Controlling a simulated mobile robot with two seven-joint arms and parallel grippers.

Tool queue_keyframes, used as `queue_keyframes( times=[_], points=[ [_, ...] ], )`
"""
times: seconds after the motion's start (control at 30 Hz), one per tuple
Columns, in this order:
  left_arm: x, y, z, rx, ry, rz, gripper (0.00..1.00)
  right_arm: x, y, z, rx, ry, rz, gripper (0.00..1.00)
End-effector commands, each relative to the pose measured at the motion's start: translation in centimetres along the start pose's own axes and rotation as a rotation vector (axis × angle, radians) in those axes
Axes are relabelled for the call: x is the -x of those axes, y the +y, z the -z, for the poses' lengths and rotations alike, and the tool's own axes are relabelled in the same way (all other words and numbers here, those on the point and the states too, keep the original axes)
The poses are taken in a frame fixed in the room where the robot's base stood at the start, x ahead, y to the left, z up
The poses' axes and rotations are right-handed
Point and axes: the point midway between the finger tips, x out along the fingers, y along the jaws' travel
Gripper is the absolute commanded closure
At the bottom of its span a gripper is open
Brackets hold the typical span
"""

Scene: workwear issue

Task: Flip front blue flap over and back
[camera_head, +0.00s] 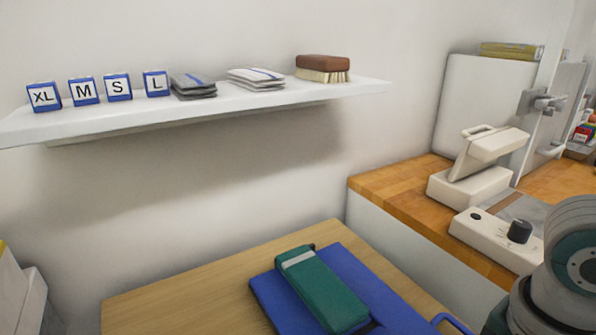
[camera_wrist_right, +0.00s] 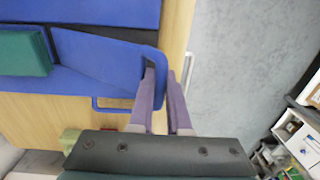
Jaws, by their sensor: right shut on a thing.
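The blue flap (camera_wrist_right: 105,58) shows in the right wrist view as a flat panel, tilted across a dark strip, its free right edge at my gripper. My right gripper (camera_wrist_right: 162,70), with two purple-grey fingers, is shut on that edge. A larger blue fabric piece (camera_head: 370,275) lies on the wooden table in the head view; blue panels also show above and below the flap in the wrist view. A green block-like item (camera_head: 322,285) with a pale stripe lies on the blue piece. The right gripper is outside the head view. My left gripper is in neither view.
A wooden table (camera_head: 190,297) has bare room at left. A white shelf (camera_head: 225,103) above holds size blocks, folded cloths and a brush (camera_head: 322,68). A wooden counter (camera_head: 405,200) with a cream device (camera_head: 475,180) stands at right. A blue loop handle (camera_head: 452,320) sticks out at the front.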

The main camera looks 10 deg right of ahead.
Motion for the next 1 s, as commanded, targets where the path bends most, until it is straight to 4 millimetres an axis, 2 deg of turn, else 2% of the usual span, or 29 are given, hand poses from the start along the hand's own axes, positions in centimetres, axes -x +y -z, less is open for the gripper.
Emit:
queue_keyframes(
  times=[0.03, 0.33, 0.73, 1.0],
  points=[
    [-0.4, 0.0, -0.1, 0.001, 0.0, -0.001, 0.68, -0.1, 1.3, 0.2, -0.003, 0.009, -0.055, 1.0],
    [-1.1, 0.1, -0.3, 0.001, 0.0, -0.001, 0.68, -2.1, 0.5, 0.0, -0.003, 0.002, -0.058, 1.0],
    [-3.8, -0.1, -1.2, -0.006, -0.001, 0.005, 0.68, -7.4, -1.4, -0.1, -0.004, -0.001, -0.056, 1.0],
    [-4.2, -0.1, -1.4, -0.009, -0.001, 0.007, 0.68, -8.5, -1.8, -0.2, -0.004, -0.002, -0.057, 1.0]
  ],
)
